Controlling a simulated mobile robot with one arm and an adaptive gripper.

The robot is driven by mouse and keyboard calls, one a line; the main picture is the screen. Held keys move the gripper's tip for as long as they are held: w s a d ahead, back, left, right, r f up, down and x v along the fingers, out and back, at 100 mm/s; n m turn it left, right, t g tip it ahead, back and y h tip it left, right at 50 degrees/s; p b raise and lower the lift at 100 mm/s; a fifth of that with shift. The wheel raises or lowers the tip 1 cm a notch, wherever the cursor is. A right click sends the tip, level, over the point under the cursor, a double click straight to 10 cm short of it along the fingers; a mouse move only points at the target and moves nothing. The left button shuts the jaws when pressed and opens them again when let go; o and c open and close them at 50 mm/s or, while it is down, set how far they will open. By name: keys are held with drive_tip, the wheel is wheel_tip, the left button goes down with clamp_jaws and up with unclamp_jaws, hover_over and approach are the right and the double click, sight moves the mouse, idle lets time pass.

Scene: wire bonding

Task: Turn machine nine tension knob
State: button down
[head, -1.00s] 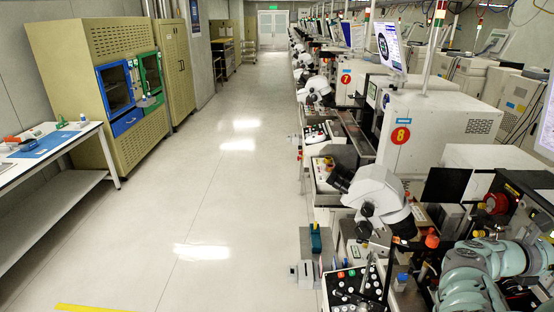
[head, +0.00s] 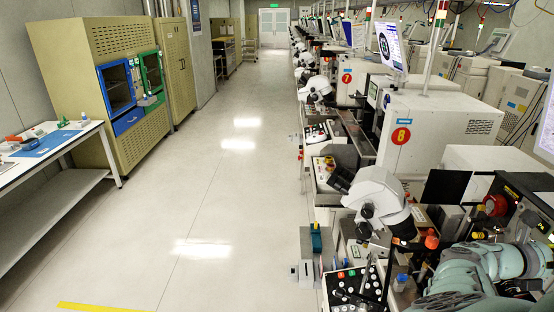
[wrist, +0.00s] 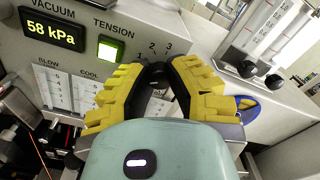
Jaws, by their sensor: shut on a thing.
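The tension knob (wrist: 157,73) is a small dark knob in the wrist view, on a light grey machine panel (wrist: 75,62) below the label TENSION and beside a dial scale marked 1, 2, 3. My gripper (wrist: 160,77) has yellow-padded fingers and is shut on the knob, one finger on each side. The fingers hide most of the knob, so its pointer and setting cannot be read. A lit green square lamp (wrist: 110,49) is left of the knob. A vacuum display (wrist: 54,36) reads 58 kPa. In the head view, my gripper cannot be made out.
Slider scales marked BLOW and COOL (wrist: 67,90) lie left of the fingers. Flow gauges with black knobs (wrist: 246,69) stand at the right, and a blue part (wrist: 248,107) is close to the right finger. In the head view, machine eight (head: 430,120) stands beyond; the aisle (head: 210,190) is clear.

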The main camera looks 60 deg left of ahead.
drive_tip(key=shift+a+f, duration=0.1)
drive_tip(key=shift+f, duration=0.15)
drive_tip(key=c, duration=0.8)
unclamp_jaws()
drive_tip(key=shift+r, duration=0.15)
drive_tip(key=shift+c, duration=0.2)
drive_tip(key=v, duration=1.2)
